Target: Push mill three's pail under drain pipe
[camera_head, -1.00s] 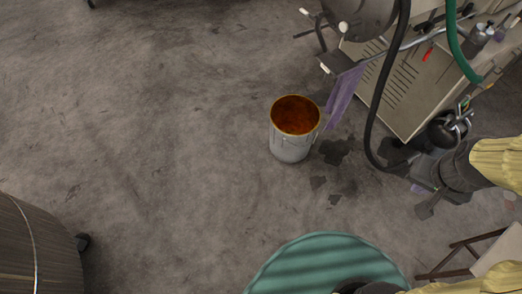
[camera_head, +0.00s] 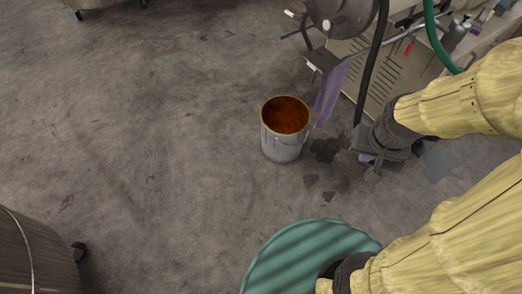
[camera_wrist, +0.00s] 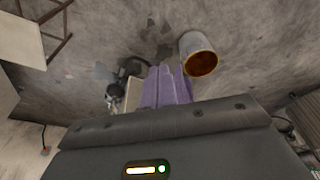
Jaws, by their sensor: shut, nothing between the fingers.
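The pail (camera_head: 283,146) is a light metal can with a yellowish rim and orange-brown contents. It stands upright on the floor, beside a hanging purple cloth (camera_head: 331,92). My gripper (camera_head: 367,159) is low to the right of the pail, with a clear gap between them. The mill (camera_head: 340,15) stands above and right of the pail in the head view. I cannot tell which of its pipes is the drain pipe.
Dark stains (camera_head: 325,150) mark the floor between pail and gripper. A black hose (camera_head: 370,65) hangs by the mill's cabinet. Floor left of the pail is clear.

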